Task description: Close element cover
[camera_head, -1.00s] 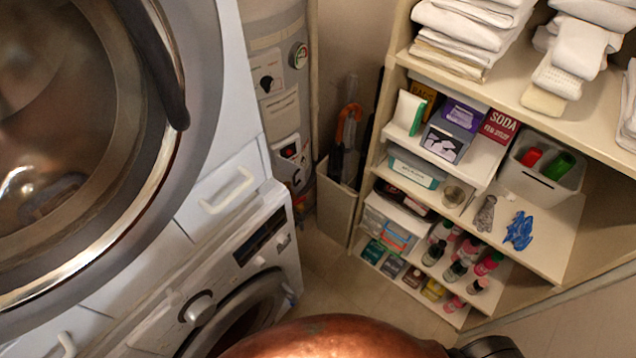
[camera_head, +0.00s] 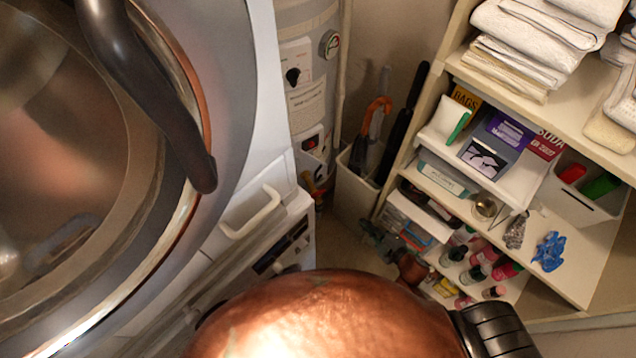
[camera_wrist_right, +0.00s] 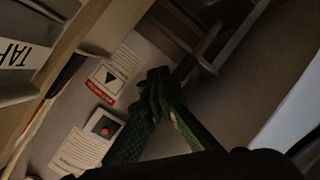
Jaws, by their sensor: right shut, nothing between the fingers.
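The water heater (camera_head: 308,65) stands behind the washer stack in the head view, with a dial, a text label and a red-button panel (camera_head: 313,141). A red button panel (camera_wrist_right: 104,128) and a warning label (camera_wrist_right: 104,84) also show in the right wrist view. I cannot clearly make out the element cover or how far open it is. My right gripper (camera_head: 372,236) is low in front of the shelves, right of the heater, partly hidden by my copper arm. In the wrist view its dark green fingers (camera_wrist_right: 160,92) are together and empty. My left gripper is not in view.
A large round machine door with a dark handle (camera_head: 150,95) fills the left. Shelves (camera_head: 580,268) with towels, boxes and bottles stand at the right. A bin (camera_head: 362,192) with umbrellas stands between heater and shelves. The visible floor gap is narrow.

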